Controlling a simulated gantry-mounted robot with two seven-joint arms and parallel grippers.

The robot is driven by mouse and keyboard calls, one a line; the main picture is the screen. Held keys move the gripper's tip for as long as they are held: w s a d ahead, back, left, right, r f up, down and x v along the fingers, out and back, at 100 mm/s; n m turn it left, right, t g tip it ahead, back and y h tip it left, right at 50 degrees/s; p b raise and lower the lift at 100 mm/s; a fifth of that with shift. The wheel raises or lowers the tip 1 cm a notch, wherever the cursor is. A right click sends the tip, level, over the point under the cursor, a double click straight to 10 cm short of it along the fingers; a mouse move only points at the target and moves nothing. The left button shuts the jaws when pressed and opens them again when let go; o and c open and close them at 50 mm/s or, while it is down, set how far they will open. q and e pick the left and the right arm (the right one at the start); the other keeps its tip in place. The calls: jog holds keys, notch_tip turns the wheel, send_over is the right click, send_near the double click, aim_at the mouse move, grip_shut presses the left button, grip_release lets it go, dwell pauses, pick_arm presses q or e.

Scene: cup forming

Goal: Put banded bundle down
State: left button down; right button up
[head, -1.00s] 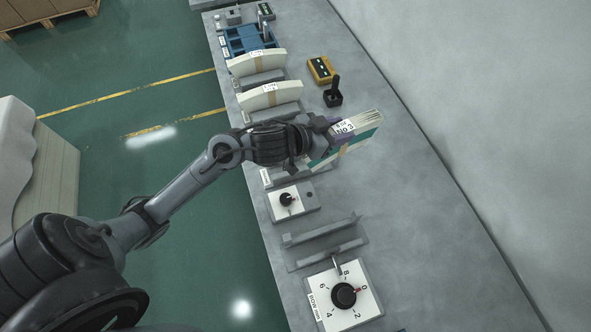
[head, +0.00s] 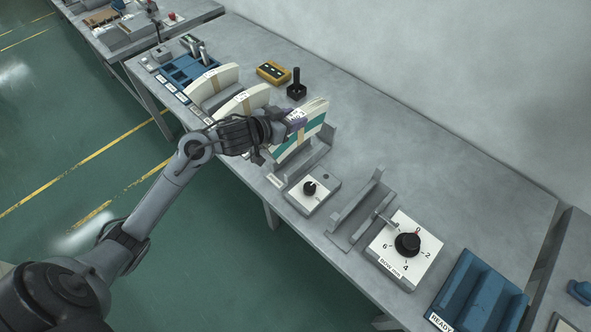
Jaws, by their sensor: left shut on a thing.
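The banded bundle (head: 312,118) is a thick stack with a white top edge, a teal side and a tan band. It stands on edge in the middle of the bench in the head view. My left gripper (head: 291,120), partly hidden by its own wrist, is shut on its near-left end. A grey cradle (head: 320,153) lies directly under the bundle. I cannot tell whether the bundle touches its floor. My right gripper is out of view.
Two white banded bundles (head: 205,88) (head: 245,99) stand in holders to the left. A small dial box (head: 302,198), an empty grey cradle (head: 358,210), a large dial box (head: 418,262) and a blue rack (head: 482,285) lie to the right.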

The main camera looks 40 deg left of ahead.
aim_at(294, 142)
pick_arm(q)
jog(key=f+b, duration=0.1)
jog(key=f, duration=0.1)
jog(key=w+f+b, duration=0.1)
jog(key=f, duration=0.1)
jog(key=shift+d+f, duration=0.1)
jog(key=shift+f, duration=0.05)
jog(key=shift+s+f, duration=0.2)
jog(key=shift+f, duration=0.4)
notch_tip(294, 142, down, 4)
jog(key=shift+f+b, duration=0.1)
jog(key=shift+b, duration=0.9)
jog(key=shift+w+f, duration=0.1)
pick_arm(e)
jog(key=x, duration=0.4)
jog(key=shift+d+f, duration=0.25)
pick_arm(q)
jog(key=shift+f, duration=0.2)
jog(key=c, duration=0.6)
grip_release()
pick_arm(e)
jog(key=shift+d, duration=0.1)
